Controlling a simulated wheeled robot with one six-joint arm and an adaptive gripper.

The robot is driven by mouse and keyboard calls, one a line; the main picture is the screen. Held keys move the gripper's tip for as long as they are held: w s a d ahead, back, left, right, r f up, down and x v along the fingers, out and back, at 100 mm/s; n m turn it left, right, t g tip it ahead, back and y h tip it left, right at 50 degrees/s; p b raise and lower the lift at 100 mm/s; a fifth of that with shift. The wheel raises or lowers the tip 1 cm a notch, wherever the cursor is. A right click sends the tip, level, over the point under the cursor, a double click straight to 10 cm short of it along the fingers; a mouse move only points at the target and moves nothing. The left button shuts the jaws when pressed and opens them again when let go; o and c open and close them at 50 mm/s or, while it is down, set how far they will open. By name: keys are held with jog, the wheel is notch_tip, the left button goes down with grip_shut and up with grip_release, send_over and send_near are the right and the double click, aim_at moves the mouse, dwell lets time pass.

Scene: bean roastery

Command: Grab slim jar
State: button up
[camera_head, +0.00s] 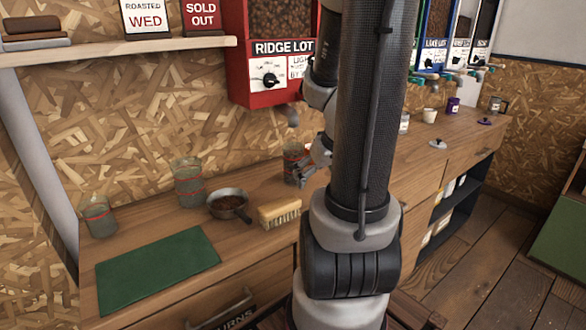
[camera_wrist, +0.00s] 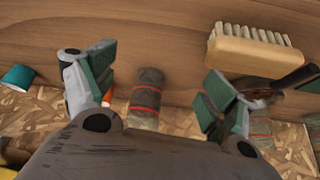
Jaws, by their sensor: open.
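A slim clear jar with red bands (camera_head: 292,158) stands on the wooden counter below the red dispenser, partly hidden by my gripper. In the wrist view the jar (camera_wrist: 146,97) sits between my open fingers, with a gap on both sides. My gripper (camera_wrist: 158,82) is open and empty, and neither finger visibly touches the jar. In the head view my gripper (camera_head: 306,172) is small and close beside the jar, partly covered by my arm.
A wooden brush (camera_head: 280,213) lies left of the jar, with a pan of beans (camera_head: 228,204) beyond it. A wider banded jar (camera_head: 188,184) and a short jar (camera_head: 99,217) stand farther left, behind a green mat (camera_head: 155,270). The red dispenser (camera_head: 270,92) hangs above.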

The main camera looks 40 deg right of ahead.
aim_at(298, 155)
jog(key=w+d, duration=0.1)
jog(key=w, duration=0.2)
jog(key=w+d, duration=0.1)
jog(key=w, duration=0.7)
jog(key=shift+w+d, duration=0.2)
jog(key=shift+d, duration=0.2)
jog(key=x, duration=0.5)
jog(key=c, duration=1.2)
jog(key=shift+f, duration=0.1)
jog(key=shift+c, duration=0.5)
